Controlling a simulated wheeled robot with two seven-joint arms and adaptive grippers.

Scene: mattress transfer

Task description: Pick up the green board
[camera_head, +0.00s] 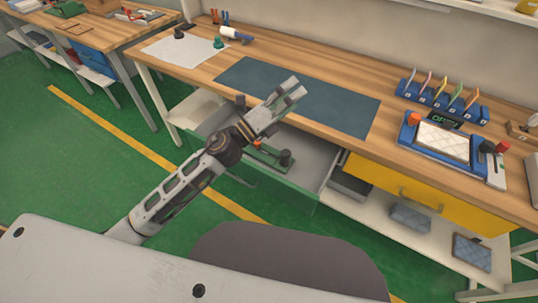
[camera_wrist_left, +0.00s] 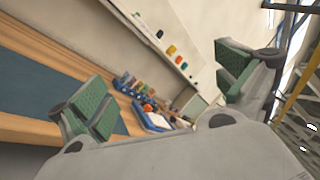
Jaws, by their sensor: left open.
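A green board-like piece (camera_head: 262,150) lies in the open drawer in the head view, with a dark cylinder (camera_head: 286,157) at its right end. My left arm and gripper partly cover it. A small upright green plate (camera_head: 457,99) also stands in the blue rack (camera_head: 440,105) on the bench; I cannot tell which is the task's board. My left gripper (camera_head: 295,88) is open and empty, above the blue mat near the drawer. Its green-padded fingers are spread wide in the left wrist view (camera_wrist_left: 165,95). My right gripper is not in view.
The wooden bench (camera_head: 310,60) carries a dark blue mat (camera_head: 340,100) and a blue device (camera_head: 445,145) at right. The open drawer (camera_head: 310,175) juts out with a green front. A closed yellow drawer (camera_head: 430,195) is to its right. Green floor is clear at left.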

